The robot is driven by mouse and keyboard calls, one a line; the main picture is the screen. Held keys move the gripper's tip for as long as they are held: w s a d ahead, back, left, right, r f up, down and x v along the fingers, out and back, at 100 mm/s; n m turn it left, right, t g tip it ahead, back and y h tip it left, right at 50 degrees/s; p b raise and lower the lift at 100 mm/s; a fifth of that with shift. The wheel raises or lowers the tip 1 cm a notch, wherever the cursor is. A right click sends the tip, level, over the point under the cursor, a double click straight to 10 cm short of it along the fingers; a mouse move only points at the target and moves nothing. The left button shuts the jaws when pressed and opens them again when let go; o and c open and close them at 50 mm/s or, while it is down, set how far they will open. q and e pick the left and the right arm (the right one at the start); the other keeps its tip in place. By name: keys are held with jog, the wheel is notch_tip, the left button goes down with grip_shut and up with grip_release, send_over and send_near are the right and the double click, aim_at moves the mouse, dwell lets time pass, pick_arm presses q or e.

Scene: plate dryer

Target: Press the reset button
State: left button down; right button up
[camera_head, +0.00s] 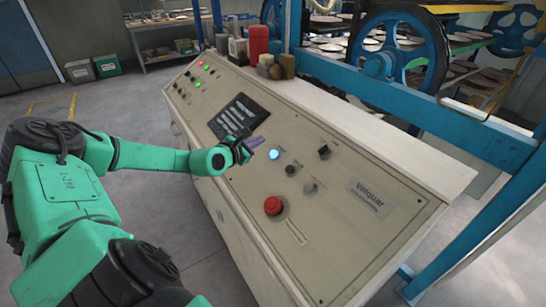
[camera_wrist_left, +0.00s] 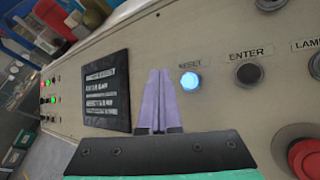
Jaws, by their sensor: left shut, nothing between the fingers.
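The reset button (camera_wrist_left: 190,81) glows blue-white on the sloping console panel, under a "RESET" label, in the left wrist view. It also shows as a lit blue button (camera_head: 274,154) in the head view. My left gripper (camera_head: 256,142) is shut and empty, its purple fingers pointing at the panel just left of the button. In the left wrist view the shut fingertips (camera_wrist_left: 158,72) lie between the dark display and the reset button. I cannot tell whether they touch the panel. My right gripper is not in view.
A dark button (camera_wrist_left: 248,73) labelled "ENTER" sits right of reset. A red mushroom button (camera_head: 273,205) is nearer the front. A dark display (camera_head: 238,116) lies left of the fingers. Jars and a red canister (camera_head: 259,41) stand on the console's back ledge, beside blue machinery (camera_head: 400,90).

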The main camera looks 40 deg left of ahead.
aim_at(273, 150)
pick_arm(q)
jog(key=f, duration=0.1)
jog(key=w+f+b, duration=0.1)
jog(key=f, duration=0.1)
jog(key=w+f+b, duration=0.1)
jog(key=shift+w+d+f, duration=0.15)
jog(key=shift+d, duration=0.25)
jog(key=shift+w+f, duration=0.2)
jog(key=shift+f, duration=0.05)
dwell(1.4)
jog(key=shift+w+d+f, duration=0.1)
jog(key=shift+w+f, duration=0.1)
jog(key=shift+f, duration=0.15)
jog(key=shift+w+d+f+b, duration=0.1)
jog(key=shift+w+f+b, duration=0.05)
jog(key=shift+f+b, duration=0.2)
dwell(0.7)
jog(key=shift+s+r+p, duration=0.4)
jog(key=shift+r+p, duration=0.05)
jog(key=shift+r, duration=0.25)
